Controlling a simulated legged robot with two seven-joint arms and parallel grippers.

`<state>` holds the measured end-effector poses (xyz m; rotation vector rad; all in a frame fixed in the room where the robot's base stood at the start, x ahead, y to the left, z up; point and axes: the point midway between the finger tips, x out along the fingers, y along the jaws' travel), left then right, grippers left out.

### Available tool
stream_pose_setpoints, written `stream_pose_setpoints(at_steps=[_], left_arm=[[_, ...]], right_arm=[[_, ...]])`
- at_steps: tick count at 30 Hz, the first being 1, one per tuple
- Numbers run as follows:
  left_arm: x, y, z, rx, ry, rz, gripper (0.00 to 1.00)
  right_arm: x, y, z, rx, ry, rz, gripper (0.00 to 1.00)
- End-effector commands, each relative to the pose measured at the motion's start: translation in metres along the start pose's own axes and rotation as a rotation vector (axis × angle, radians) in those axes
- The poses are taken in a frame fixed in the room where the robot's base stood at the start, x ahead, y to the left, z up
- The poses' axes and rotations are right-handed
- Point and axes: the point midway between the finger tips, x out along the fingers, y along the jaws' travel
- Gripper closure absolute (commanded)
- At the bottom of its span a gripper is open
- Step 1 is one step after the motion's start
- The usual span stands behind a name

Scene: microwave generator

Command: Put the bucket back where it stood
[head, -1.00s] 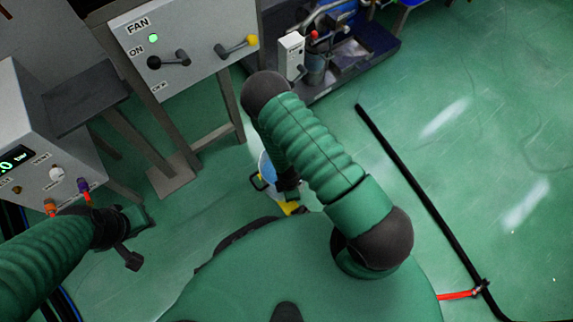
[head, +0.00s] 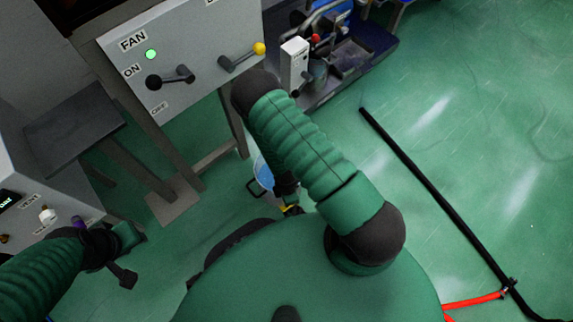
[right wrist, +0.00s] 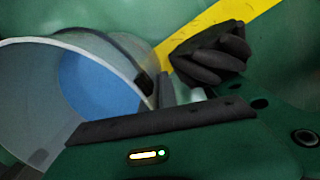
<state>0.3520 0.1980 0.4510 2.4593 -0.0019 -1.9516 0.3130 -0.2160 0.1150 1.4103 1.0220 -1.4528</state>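The bucket (head: 264,172) is pale with blue inside. In the head view it is partly hidden behind my right forearm, with a dark handle loop at its left. In the right wrist view the bucket (right wrist: 95,85) lies tilted in the picture at the left, its dark handle running toward my fingers. My right gripper (right wrist: 190,75) appears shut on the bucket's handle; the contact is partly hidden. It also shows, mostly hidden, in the head view (head: 288,200). My left gripper (head: 128,257) hangs at the left, near the grey control box, with nothing visible in it; its finger gap is unclear.
The FAN panel (head: 190,60) on its metal stand is ahead, left of the arm. A control box (head: 35,200) stands at the left edge. Machinery (head: 330,60) is at the back. A black cable (head: 430,195) crosses the open green floor at right. A yellow strip (right wrist: 235,28) shows behind the right fingers.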

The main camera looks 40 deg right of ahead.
Motion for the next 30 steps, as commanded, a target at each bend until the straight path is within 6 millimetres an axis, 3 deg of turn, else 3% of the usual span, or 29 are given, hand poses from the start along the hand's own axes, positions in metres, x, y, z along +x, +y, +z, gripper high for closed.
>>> stream_pose_setpoints(at_steps=[3,9,18,22,30], left_arm=[[0.000,0.000,0.000,0.000,0.000,0.000,0.69],[0.000,0.000,0.000,0.000,0.000,0.000,0.69],[-0.002,0.000,-0.001,0.000,0.000,0.000,0.69],[-0.021,0.000,-0.005,0.000,0.000,0.000,0.69],[-0.070,0.000,-0.017,0.000,0.000,0.000,0.69]], right_arm=[[0.001,0.001,0.000,0.001,0.000,0.003,1.00],[0.001,0.000,0.000,0.000,-0.001,-0.001,0.76],[-0.002,0.000,0.000,0.000,-0.001,-0.001,0.76],[-0.026,0.001,0.000,-0.001,0.000,0.000,0.76],[-0.097,0.000,0.000,-0.001,-0.001,-0.001,0.76]])
